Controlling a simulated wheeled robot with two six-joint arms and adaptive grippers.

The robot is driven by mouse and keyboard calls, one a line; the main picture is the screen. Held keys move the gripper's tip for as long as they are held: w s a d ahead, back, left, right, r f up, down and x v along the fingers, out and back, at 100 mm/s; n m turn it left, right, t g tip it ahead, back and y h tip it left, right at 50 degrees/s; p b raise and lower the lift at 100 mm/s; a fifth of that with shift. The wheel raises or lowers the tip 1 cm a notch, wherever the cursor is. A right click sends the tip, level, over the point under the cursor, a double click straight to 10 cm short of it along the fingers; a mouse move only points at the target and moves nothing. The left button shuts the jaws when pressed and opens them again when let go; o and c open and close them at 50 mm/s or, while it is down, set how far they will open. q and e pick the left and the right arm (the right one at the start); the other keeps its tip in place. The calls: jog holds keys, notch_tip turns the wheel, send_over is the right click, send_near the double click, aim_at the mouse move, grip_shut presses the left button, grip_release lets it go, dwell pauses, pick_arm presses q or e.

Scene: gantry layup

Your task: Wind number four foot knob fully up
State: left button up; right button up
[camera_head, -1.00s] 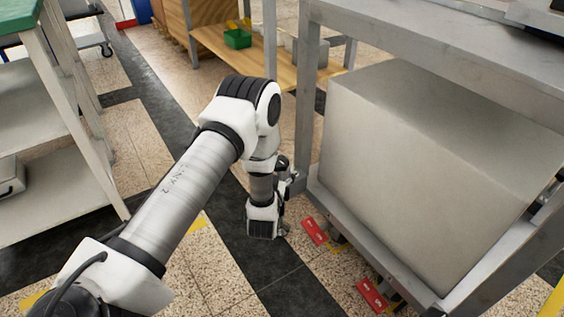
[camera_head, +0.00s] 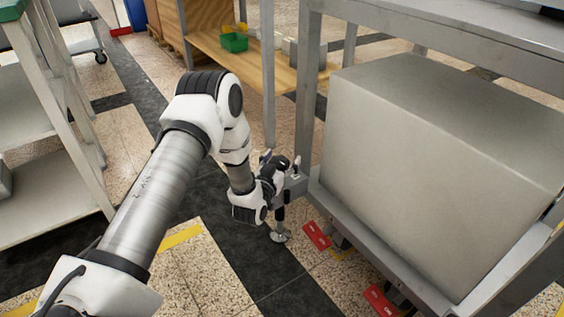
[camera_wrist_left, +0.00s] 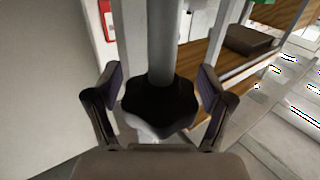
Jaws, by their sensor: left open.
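The foot knob is a black lobed knob (camera_wrist_left: 158,103) around a grey upright post in the left wrist view. My left gripper (camera_wrist_left: 160,88) is open, with one finger on each side of the knob and visible gaps between. In the head view the gripper (camera_head: 277,172) is at the near left corner of the grey metal frame (camera_head: 309,120), beside a small bracket. A round foot pad (camera_head: 281,236) on a dark stem shows below it at the floor. The knob is hard to separate from the gripper there. No number is readable. My right gripper is out of view.
A large grey box (camera_head: 430,170) fills the frame's lower shelf. Red pedals (camera_head: 317,235) stick out low along its near side. A wooden-shelved bench (camera_head: 225,60) with a green bin (camera_head: 234,42) stands behind. A shelf rack (camera_head: 50,190) is at left. Floor between is clear.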

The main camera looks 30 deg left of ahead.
pick_arm(q)
jog(key=shift+c, duration=0.4)
jog(key=c, duration=1.1)
jog(key=shift+y, duration=0.5)
jog(key=n+y, duration=0.1)
jog(key=n+g+y+p, duration=0.1)
jog(key=y, duration=0.1)
jog(key=shift+a+r+n, duration=0.15)
jog(key=shift+n, duration=0.25)
jog(key=n+g+y, duration=0.1)
jog(key=y, duration=0.1)
jog(key=n+g+y+p, duration=0.1)
jog(key=y, duration=0.1)
jog(key=shift+s+a+n+g, duration=0.2)
jog(key=shift+n+g, duration=0.1)
jog(key=shift+n, duration=0.1)
jog(key=n+g+y, duration=0.2)
jog(key=shift+s+a+n+g+y+p, duration=0.15)
jog(key=shift+a+n+g+y+p, duration=0.05)
jog(key=shift+n+g+y+p, duration=0.1)
jog(key=shift+s+a+n+g+y, duration=0.1)
jog(key=shift+s+n+g+y, duration=0.05)
jog(key=shift+n+g+y, duration=0.65)
jog(key=shift+s+a+n+g+y, duration=0.1)
jog(key=shift+n+g+y, duration=0.35)
jog(key=shift+g, duration=0.65)
